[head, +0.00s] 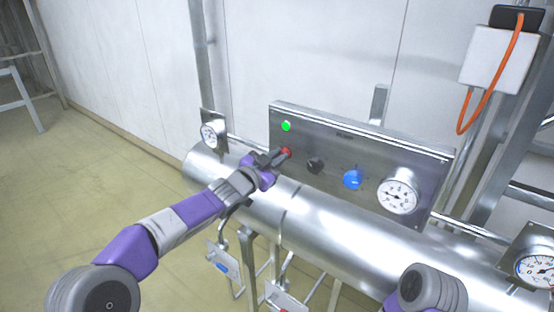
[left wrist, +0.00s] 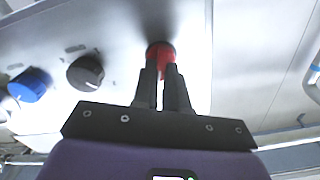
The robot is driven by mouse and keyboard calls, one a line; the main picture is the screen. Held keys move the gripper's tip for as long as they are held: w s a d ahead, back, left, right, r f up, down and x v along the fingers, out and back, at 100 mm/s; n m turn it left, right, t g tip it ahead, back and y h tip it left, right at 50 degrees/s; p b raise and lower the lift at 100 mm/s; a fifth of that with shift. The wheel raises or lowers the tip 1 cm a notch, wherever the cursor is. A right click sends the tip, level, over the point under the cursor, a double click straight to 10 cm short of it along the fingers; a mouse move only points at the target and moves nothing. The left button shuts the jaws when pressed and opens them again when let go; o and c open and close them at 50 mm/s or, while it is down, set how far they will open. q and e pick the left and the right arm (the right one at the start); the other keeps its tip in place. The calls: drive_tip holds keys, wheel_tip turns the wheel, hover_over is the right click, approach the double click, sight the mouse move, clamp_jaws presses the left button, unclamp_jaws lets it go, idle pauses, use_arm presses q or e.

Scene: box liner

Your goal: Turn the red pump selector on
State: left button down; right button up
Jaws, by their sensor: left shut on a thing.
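The red pump selector (head: 287,152) is a small round knob at the left of a grey metal panel (head: 330,135). My left gripper (head: 278,156) is at the selector, its jaws shut on it. In the left wrist view the two dark fingers (left wrist: 163,80) reach the red selector (left wrist: 160,54) and cover its lower part. The selector's pointer mark is hidden, so I cannot tell its setting. A green light (head: 286,126) glows above the selector. My right gripper is not in view.
A black knob (head: 315,165), a blue knob (head: 353,179) and a dial gauge (head: 398,195) sit right of the selector. A large steel pipe (head: 330,225) runs below the panel. A small gauge (head: 210,135) stands at left.

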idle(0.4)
use_arm(q)
drive_tip(key=c, duration=1.2)
unclamp_jaws()
drive_tip(key=shift+o, duration=0.2)
drive_tip(key=b+v, duration=0.1)
drive_tip(key=v, duration=0.6)
drive_tip(key=shift+s, duration=0.25)
drive_tip(key=shift+a, duration=0.15)
drive_tip(key=s+a+f+n+g+y+b, duration=0.1)
drive_tip(key=s+f+n+g+y+b, duration=0.2)
drive_tip(key=f, duration=1.7)
drive_tip(key=s+a+f+n+g+y+b, duration=0.1)
drive_tip(key=s+f+n+g+b, duration=0.3)
drive_tip(key=f, duration=1.7)
drive_tip(key=s+a+f+n+g+y+b, duration=0.2)
drive_tip(key=s+f+n+g, duration=0.5)
drive_tip(key=s+f, duration=1.6)
drive_tip(key=s+a+b, duration=0.1)
drive_tip(key=s, duration=0.2)
drive_tip(key=shift+s+f+n, duration=0.3)
drive_tip(key=shift+s+f, duration=0.1)
